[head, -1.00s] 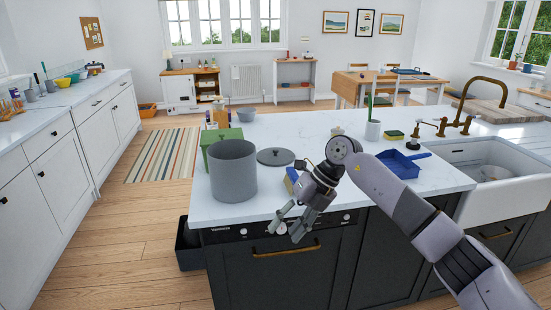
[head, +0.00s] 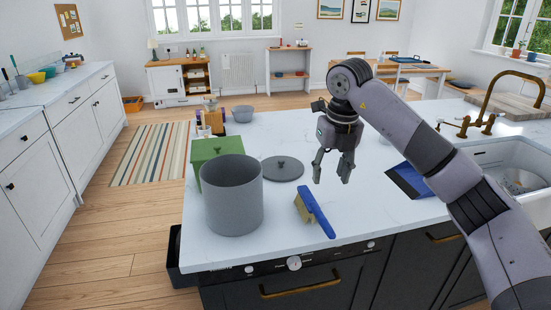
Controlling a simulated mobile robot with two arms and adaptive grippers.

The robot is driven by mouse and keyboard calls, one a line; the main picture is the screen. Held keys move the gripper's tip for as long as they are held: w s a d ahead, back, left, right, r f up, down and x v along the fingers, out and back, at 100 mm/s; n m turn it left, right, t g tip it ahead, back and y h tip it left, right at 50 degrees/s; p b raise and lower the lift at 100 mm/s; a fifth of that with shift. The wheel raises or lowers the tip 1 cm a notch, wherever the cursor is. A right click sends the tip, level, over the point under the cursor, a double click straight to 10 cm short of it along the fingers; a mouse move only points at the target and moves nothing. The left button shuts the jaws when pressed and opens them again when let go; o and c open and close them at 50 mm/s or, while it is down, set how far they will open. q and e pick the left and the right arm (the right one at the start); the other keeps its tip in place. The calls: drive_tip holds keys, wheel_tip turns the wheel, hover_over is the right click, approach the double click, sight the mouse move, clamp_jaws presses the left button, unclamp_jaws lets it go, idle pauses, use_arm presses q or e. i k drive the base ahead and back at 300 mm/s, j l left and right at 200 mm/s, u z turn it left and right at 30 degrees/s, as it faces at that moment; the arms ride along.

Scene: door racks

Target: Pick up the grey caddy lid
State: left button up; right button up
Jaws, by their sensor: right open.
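The grey caddy lid (head: 283,169) is a flat round disc with a small knob, lying on the white island worktop. The open grey caddy (head: 232,197), a tall cylinder, stands in front and to the left of it. My right gripper (head: 331,178) is open and empty, its fingers pointing down above the worktop to the right of the lid. It is apart from the lid. My left gripper does not show.
A blue-handled brush (head: 314,211) lies in front of the lid, near the worktop's front edge. A blue dustpan (head: 407,181) lies to the right. A grey bowl (head: 242,113) and bottles stand farther back.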

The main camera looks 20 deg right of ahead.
sight(276, 168)
drive_tip(key=i, duration=1.2)
